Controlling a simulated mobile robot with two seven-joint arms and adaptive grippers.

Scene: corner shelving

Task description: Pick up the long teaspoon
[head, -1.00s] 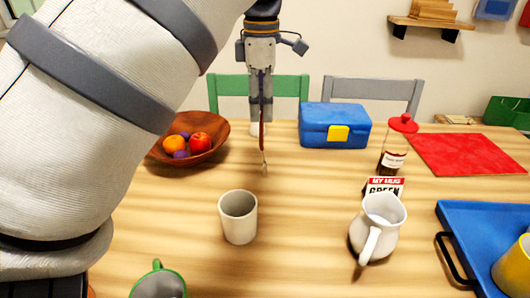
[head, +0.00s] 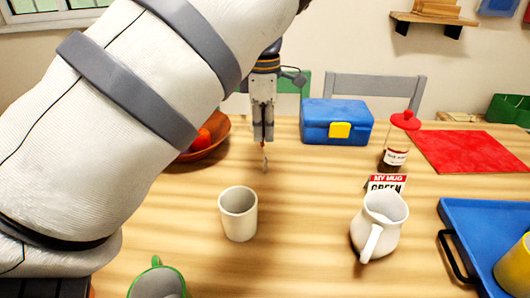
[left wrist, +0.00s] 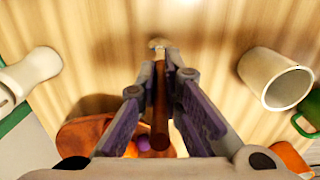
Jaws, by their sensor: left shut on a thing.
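My left gripper (head: 263,137) points down over the far middle of the table, between the wooden bowl and the blue lunch box. It is shut on the long teaspoon (head: 265,159), whose lower end hangs below the fingertips. I cannot tell whether its tip touches the table. In the left wrist view the spoon's reddish-brown handle (left wrist: 160,112) lies between the two fingers, with a pale metal end beyond them. The fingers hide part of the spoon in the head view. My right gripper is not in view.
A cream cup (head: 238,214) stands nearer than the gripper. My arm partly covers the fruit bowl (head: 210,146). The blue lunch box (head: 336,121), a red-lidded jar (head: 396,150), a white jug (head: 379,226) and a blue tray (head: 480,225) stand to the right.

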